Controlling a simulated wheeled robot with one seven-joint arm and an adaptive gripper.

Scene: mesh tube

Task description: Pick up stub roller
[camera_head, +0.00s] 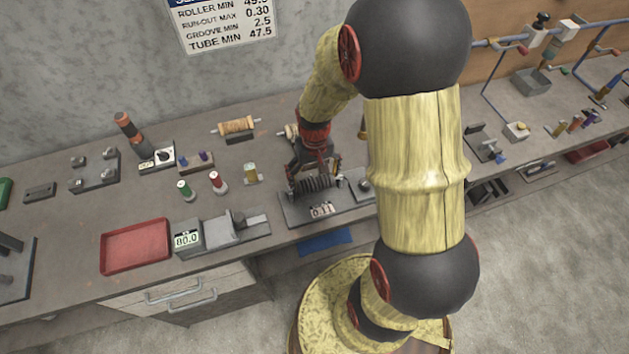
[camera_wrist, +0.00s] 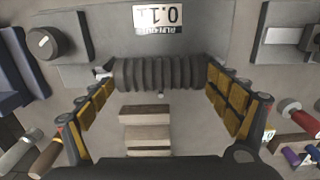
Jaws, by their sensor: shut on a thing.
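The dark grey roller with deep ridges, which looks like the stub roller (camera_head: 318,184), is at the run-out fixture (camera_head: 292,211) near the bench's front edge. My gripper (camera_head: 314,179) reaches down from above and is shut on it. In the wrist view, the roller (camera_wrist: 160,73) lies crosswise between the yellow-padded fingers of my gripper (camera_wrist: 160,82), one at each end. I cannot tell whether the roller rests on the fixture or hangs just above it. The fixture's display (camera_wrist: 158,16) reads 0.11.
A red tray (camera_head: 135,246) and a gauge reading 80.0 (camera_head: 188,239) stand to the left. Small red and green spools (camera_head: 217,181) stand nearby. A tan roller (camera_head: 236,125) lies behind on a stand. The bench front left of the tray is partly bare.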

